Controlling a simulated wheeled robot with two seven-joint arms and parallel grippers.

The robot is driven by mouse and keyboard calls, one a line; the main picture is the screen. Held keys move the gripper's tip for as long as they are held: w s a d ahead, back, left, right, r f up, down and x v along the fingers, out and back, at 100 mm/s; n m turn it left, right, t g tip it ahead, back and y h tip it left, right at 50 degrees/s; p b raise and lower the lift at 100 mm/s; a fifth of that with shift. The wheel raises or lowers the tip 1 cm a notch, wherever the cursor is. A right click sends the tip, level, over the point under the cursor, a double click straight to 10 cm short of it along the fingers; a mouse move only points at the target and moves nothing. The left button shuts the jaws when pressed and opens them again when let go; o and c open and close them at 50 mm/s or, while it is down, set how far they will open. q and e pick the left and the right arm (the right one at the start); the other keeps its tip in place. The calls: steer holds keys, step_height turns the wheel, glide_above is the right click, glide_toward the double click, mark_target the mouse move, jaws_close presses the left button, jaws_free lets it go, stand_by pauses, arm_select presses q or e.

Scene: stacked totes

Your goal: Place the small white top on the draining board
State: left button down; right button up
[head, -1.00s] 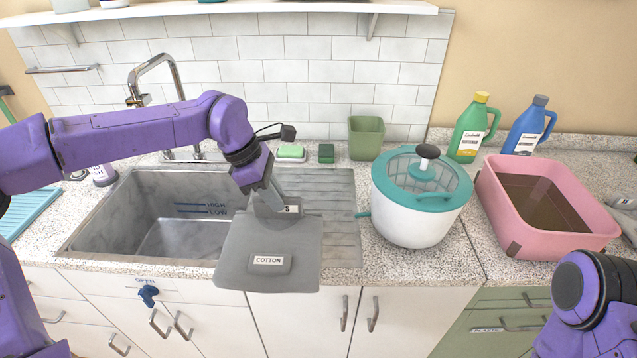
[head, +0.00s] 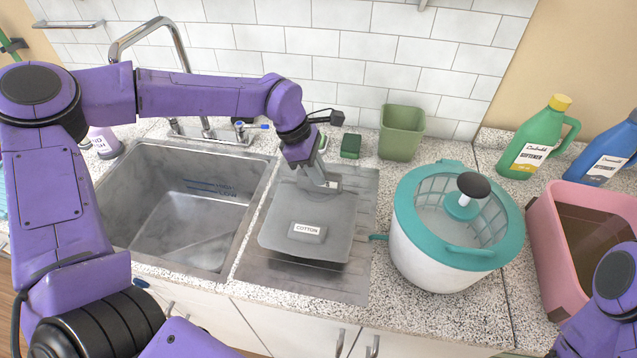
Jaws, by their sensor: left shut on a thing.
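My left gripper (head: 326,178) is shut on the upper edge of a flat, pale grey folded top (head: 290,245) with a label reading COTTON. The task calls it white, but it looks grey here. The top is over the grey ribbed draining board (head: 352,283), right of the sink. A dark shadow beneath its front edge suggests it hangs slightly above the board, though contact at the back is hidden. Only part of my right arm shows at the lower right; its gripper is out of view.
The sink basin (head: 180,235) is left of the board, with a tap (head: 150,35) behind. A teal-and-white spinner (head: 440,255) stands close on the right. A green pot (head: 402,135) and dark green sponge (head: 350,146) are behind. A pink basin (head: 545,240) and bottles (head: 535,145) stand farther right.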

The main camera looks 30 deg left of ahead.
arm_select(q)
step_height(320, 180, down, 4)
steer(key=shift+r+p, duration=0.15)
steer(key=shift+p, duration=0.2)
steer(key=c, duration=1.1)
jaws_free()
steer(key=shift+c, duration=0.2)
steer(key=b+v, duration=0.2)
steer(key=v, duration=1)
